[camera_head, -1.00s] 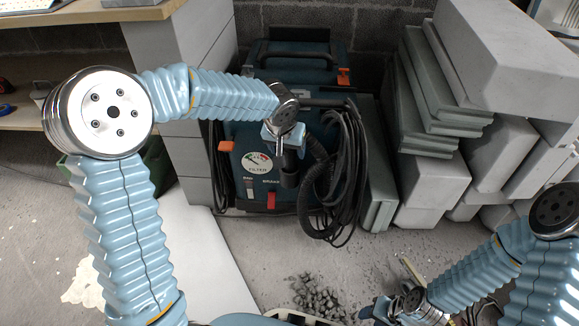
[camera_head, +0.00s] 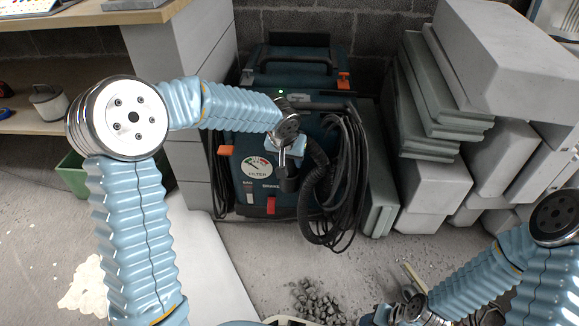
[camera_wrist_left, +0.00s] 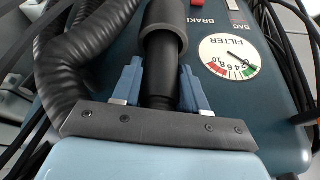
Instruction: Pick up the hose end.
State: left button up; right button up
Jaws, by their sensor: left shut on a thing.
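The hose end is a black cylindrical cuff (camera_head: 288,185) in front of the blue vacuum machine (camera_head: 246,140), beside its filter gauge. In the left wrist view the cuff (camera_wrist_left: 163,45) stands upright in the middle of the picture, its narrower neck between the two blue fingers. My left gripper (camera_head: 290,160) is shut on the hose end; the fingers also show in the left wrist view (camera_wrist_left: 160,90). The ribbed black hose (camera_head: 312,190) hangs to the right of it. My right gripper (camera_head: 392,312) is low in the head view, partly cut off, and its jaws are unclear.
A coil of black cable (camera_head: 350,180) hangs at the machine's right side. Stacked grey blocks (camera_head: 430,180) stand to the right, a wooden shelf (camera_head: 30,120) to the left. A rubble pile (camera_head: 318,300) lies on the floor in front.

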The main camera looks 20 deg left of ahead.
pick_arm(q)
notch_tip(320, 180, up, 36)
jog(key=p, duration=1.5)
